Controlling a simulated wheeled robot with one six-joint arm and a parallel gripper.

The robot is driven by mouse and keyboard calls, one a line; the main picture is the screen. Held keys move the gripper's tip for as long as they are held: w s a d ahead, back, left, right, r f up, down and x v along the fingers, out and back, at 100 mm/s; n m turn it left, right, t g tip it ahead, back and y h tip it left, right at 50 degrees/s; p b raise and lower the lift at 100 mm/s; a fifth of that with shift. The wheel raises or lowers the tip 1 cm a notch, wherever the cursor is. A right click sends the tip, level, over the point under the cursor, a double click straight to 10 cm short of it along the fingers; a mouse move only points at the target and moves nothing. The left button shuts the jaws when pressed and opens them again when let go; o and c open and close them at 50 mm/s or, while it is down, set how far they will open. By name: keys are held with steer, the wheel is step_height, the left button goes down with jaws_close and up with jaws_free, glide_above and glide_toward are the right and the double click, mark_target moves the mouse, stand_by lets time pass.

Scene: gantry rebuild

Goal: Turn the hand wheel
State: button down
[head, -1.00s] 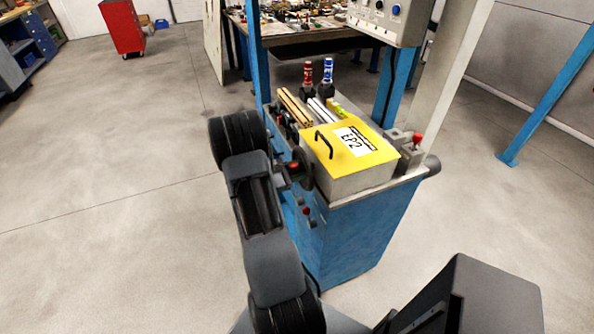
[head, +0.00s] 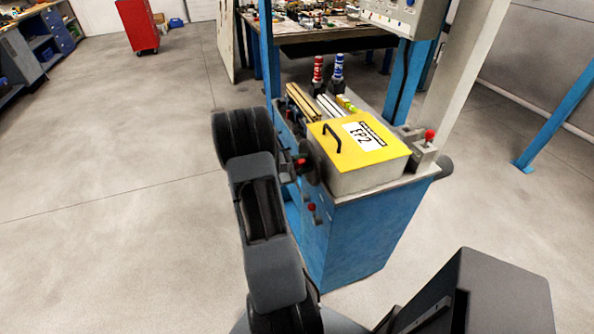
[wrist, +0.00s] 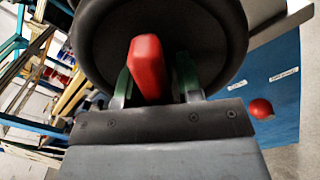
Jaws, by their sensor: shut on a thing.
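The hand wheel (wrist: 205,30) is a dark round disc with a red handle (wrist: 147,68); it fills the top of the wrist view. My gripper (wrist: 152,85) is shut on the red handle, with one green-edged finger on each side of it. In the head view the wheel (head: 311,165) shows edge-on at the left side of the blue cabinet, beside the yellow-lidded box. There my arm hides most of the gripper, and the red handle (head: 300,162) shows as a small spot.
The blue cabinet (head: 355,240) carries the yellow EP2 box (head: 360,140), a red and a blue bottle (head: 338,70), and a red-knobbed block (head: 428,145). A red knob (wrist: 261,109) sits on the blue panel near my gripper. Open floor (head: 100,200) lies left.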

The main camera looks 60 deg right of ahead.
steer(key=m+b, duration=0.2)
steer(key=shift+f+b, duration=0.4)
steer(key=m+b, duration=0.5)
steer(key=b, duration=0.3)
steer(key=shift+b, duration=0.4)
steer(key=m+b, duration=0.3)
steer(key=b, duration=0.1)
steer(key=shift+r, duration=0.1)
steer(key=shift+r+m+b, duration=0.15)
steer(key=shift+m+b, duration=0.35)
steer(key=shift+b, duration=0.55)
steer(key=shift+r, duration=0.1)
steer(key=c, duration=1)
jaws_free()
steer(key=shift+c, duration=0.2)
steer(key=v, duration=1.4)
